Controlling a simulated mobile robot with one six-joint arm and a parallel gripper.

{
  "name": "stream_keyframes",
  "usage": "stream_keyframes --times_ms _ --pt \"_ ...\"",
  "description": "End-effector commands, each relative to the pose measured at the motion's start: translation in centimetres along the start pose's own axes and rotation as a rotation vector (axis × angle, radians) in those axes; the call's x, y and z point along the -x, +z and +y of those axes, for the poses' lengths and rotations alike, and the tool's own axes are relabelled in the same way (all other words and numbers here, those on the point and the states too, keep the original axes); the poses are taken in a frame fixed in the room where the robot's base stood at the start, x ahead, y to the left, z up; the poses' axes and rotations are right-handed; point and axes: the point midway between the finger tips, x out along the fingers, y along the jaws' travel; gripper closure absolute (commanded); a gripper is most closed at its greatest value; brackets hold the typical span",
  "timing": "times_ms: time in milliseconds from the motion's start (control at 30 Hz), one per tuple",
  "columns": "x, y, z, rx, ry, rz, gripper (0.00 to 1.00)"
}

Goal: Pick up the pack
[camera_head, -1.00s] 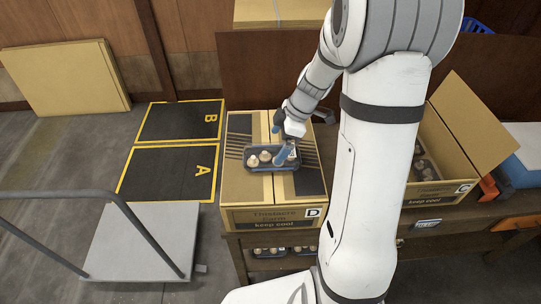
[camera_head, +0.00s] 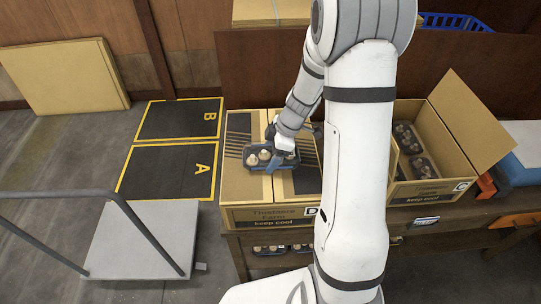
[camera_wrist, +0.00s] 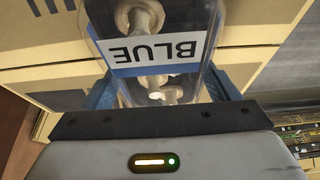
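The pack (camera_head: 259,165) is a dark blue tray of pale mushrooms under clear film. It lies on top of the closed carton D (camera_head: 240,188). The wrist view shows the pack close up (camera_wrist: 160,70), with a white label reading BLUE, upside down here. My gripper (camera_head: 280,160) is down at the pack, its blue fingers standing on either side of the tray's near end. In the wrist view my gripper (camera_wrist: 162,92) has its fingers wide apart with the pack between them. Firm contact with the tray walls cannot be made out.
Open carton C (camera_head: 432,190) with mushroom packs stands at right on the wooden bench. More packs (camera_head: 283,249) sit on a shelf below. Floor mats A (camera_head: 165,174) and B (camera_head: 178,120) and a grey trolley (camera_head: 135,240) are at left.

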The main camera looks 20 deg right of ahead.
Motion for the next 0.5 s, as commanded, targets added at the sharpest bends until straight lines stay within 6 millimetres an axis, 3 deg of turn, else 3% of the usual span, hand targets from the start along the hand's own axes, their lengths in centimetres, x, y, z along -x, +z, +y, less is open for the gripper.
stream_keyframes --times_ms 267,500 --pt "0.02 -0.04 0.01 0.001 0.0 0.0 0.42" --pt "0.24 -0.15 0.03 0.002 0.001 0.0 0.42"
